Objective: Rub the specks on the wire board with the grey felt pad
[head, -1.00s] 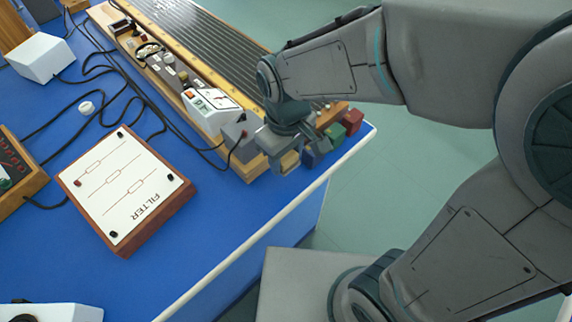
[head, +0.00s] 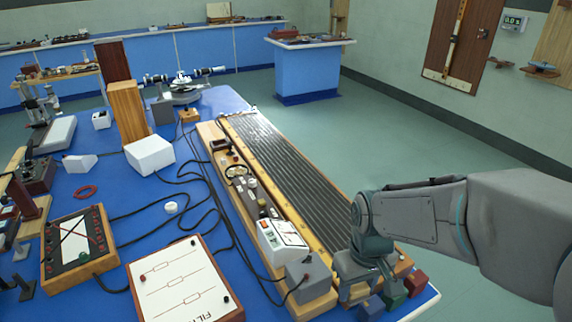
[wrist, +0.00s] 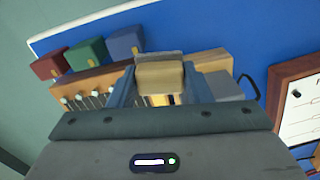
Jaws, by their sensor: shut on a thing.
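The wire board (head: 287,165) is a long board with dark parallel wires, running away from me across the blue bench in the head view. I cannot make out any specks on it. My gripper (head: 358,292) is over the near end of the board. In the wrist view, my gripper (wrist: 160,88) is shut on a pale tan block with a grey edge (wrist: 159,73), which looks like the felt pad. My fingers stand on both sides of it. Its underside is hidden, and I cannot tell whether it touches anything below.
Red (wrist: 50,64), green (wrist: 87,54) and blue (wrist: 125,44) blocks sit beside the board's near end. A white meter (head: 282,241) and a grey box (head: 309,278) stand to its left. The filter panel (head: 185,281) and loose black cables lie further left.

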